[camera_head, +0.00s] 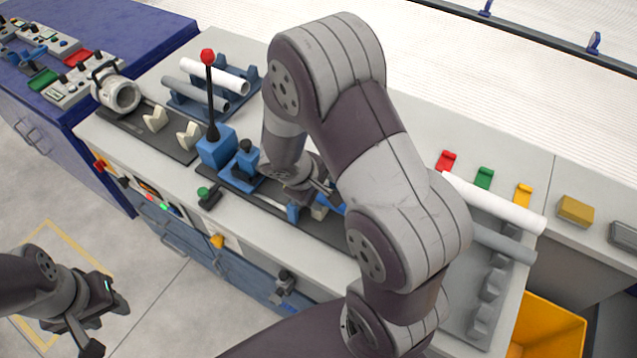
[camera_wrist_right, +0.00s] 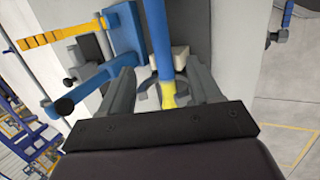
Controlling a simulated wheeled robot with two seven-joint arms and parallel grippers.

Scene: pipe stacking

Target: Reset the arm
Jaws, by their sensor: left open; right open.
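My right arm crosses the middle of the head view and reaches down to the workbench (camera_head: 262,225). Its gripper is mostly hidden there behind its own links, near the blue fixture (camera_head: 215,148). In the right wrist view my right gripper (camera_wrist_right: 163,88) has its two dark fingers spread apart. A blue bar with a yellow end (camera_wrist_right: 160,45) shows between the fingers; I cannot tell whether they touch it. My left gripper (camera_head: 108,322) is at the lower left of the head view, open and empty above the floor, apart from the bench.
A white pipe (camera_head: 215,76) and a grey pipe (camera_head: 195,92) lie on a blue rack at the back left. Another white pipe (camera_head: 495,203) and grey pipe (camera_head: 505,246) lie at the right. A yellow bin (camera_head: 548,330) stands lower right. Floor around my left gripper is clear.

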